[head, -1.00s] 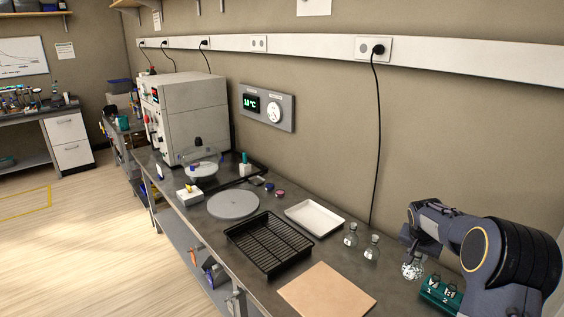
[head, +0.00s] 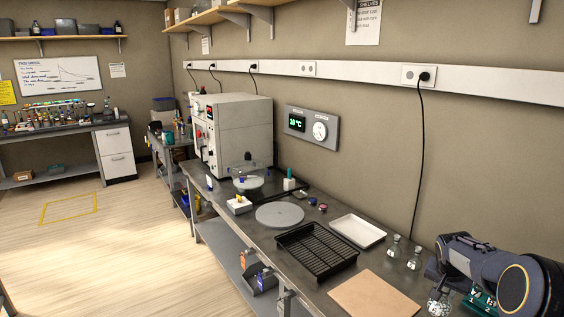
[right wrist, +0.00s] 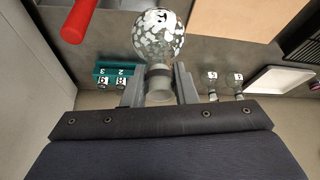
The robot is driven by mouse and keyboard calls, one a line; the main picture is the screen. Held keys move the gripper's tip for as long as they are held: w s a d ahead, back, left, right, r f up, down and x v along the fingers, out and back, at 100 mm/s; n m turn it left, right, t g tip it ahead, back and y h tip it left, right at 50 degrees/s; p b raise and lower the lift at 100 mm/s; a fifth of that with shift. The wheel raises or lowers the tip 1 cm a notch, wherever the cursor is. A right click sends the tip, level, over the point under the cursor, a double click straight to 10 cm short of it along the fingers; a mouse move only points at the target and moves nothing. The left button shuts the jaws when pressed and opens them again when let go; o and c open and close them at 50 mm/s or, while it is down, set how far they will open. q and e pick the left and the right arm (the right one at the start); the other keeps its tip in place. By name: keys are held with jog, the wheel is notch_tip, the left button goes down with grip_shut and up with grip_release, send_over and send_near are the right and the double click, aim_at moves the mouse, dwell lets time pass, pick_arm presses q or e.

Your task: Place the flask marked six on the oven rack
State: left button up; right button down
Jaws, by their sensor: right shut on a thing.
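My right gripper (right wrist: 158,88) is shut on the neck of a round clear flask (right wrist: 158,35) with white patches; its mark is too unclear to read. In the head view the held flask (head: 438,304) hangs below my right gripper (head: 441,284) at the lower right, left of a green holder. The black slatted rack (head: 315,252) lies on the bench, farther left and apart from the flask. Two other marked flasks, one (head: 394,246) and another (head: 415,258), stand near the wall. My left gripper is out of view.
The green holder (right wrist: 120,70) carries flasks with number labels. A tan board (head: 375,300) lies in front of the rack, a white tray (head: 357,230) behind it. A grey disc (head: 280,216) and a white oven (head: 240,130) are farther along.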

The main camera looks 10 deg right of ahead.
jog(key=s+a+f+n+t+y, duration=0.15)
jog(key=a+n, duration=0.25)
jog(key=a, duration=0.8)
jog(key=s+a+f+n+y, duration=0.1)
jog(key=s+a+f+n, duration=0.2)
jog(key=a, duration=1)
jog(key=s+a+f+n+y, duration=0.1)
jog(key=s+a+f+n, duration=0.1)
jog(key=s+a+f, duration=0.3)
jog(key=shift+s+f+n, duration=0.3)
jog(key=shift+s+f, duration=0.2)
jog(key=shift+s, duration=0.1)
jog(key=shift+d, duration=0.1)
